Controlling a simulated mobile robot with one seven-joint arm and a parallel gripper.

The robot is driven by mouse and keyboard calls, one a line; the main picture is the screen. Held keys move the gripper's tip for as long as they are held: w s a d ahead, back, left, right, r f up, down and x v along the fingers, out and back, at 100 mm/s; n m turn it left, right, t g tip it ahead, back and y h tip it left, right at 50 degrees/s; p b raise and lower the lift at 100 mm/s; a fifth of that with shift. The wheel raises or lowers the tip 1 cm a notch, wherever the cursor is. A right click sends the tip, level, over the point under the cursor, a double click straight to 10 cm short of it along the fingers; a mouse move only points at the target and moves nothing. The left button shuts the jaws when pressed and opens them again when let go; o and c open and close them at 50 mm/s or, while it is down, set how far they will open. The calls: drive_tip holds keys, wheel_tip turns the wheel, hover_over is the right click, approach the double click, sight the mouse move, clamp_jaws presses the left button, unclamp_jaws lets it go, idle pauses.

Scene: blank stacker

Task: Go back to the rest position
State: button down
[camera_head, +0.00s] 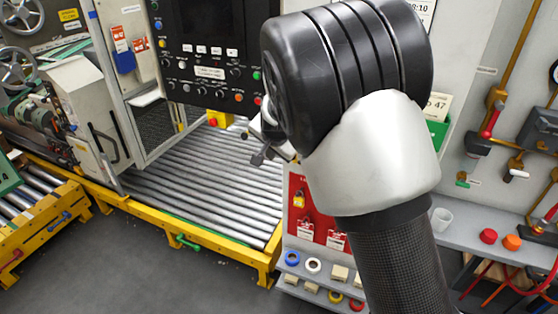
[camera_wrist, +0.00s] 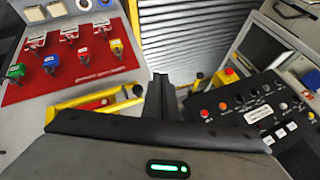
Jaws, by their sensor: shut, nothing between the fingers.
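My gripper (camera_wrist: 160,82) shows in the wrist view, its dark fingers together at the middle of the picture with nothing between them. The gripper body with a green light fills the bottom of that view. In the head view my arm rises at the right and its black and white joint hides most of the gripper. Only small grey and dark parts show left of the joint, in front of the roller conveyor (camera_head: 195,180). The gripper looks clear of all surfaces, but its exact distance from them is hard to tell.
A black control panel (camera_head: 209,80) with buttons stands behind the conveyor. A red lockout board (camera_head: 306,208) with padlocks and tags is behind my arm; it also shows in the wrist view (camera_wrist: 75,75). A grey shelf (camera_head: 462,236) is at right. The grey floor (camera_head: 130,265) is open at front left.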

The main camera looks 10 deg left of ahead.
drive_tip(key=s+d+r+n+g, duration=0.1)
drive_tip(key=s+d+r+n, duration=0.1)
drive_tip(key=s+d+r, duration=1.15)
drive_tip(key=s+d+n+h, duration=0.1)
drive_tip(key=s+d, duration=0.5)
drive_tip(key=s, duration=0.4)
drive_tip(key=s+d+n+h, duration=0.1)
drive_tip(key=s+d+n, duration=0.1)
drive_tip(key=s+d, duration=0.5)
drive_tip(key=s, duration=0.4)
drive_tip(key=shift+s+r+n, duration=0.25)
drive_tip(key=shift+n, duration=0.05)
